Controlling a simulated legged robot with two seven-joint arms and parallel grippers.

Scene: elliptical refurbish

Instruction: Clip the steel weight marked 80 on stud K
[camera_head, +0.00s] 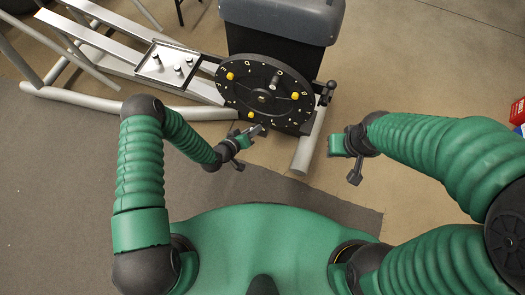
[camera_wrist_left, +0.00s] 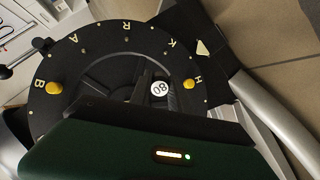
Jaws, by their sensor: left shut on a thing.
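The black flywheel disc (camera_head: 240,92) stands tilted on the machine, with pale letters and yellow knobs on its rim. In the left wrist view the disc (camera_wrist_left: 62,112) shows the letters B, A, R, K and H; the K mark (camera_wrist_left: 172,44) is at the upper right. The weight marked 80 (camera_wrist_left: 159,89) shows its white label between the dark fingers of my left gripper (camera_wrist_left: 158,94), which is shut on it. In the head view my left gripper (camera_head: 260,131) is just below the disc's lower rim. My right gripper (camera_head: 342,148) is right of the disc, apart from it; its jaws are unclear.
A metal tray (camera_head: 152,68) with several small upright pieces sits on the rails left of the disc. A grey-topped housing (camera_head: 285,18) stands behind the disc. A silver foot tube (camera_head: 308,150) runs below it. Yellow knobs sit near B (camera_wrist_left: 54,88) and H (camera_wrist_left: 189,84).

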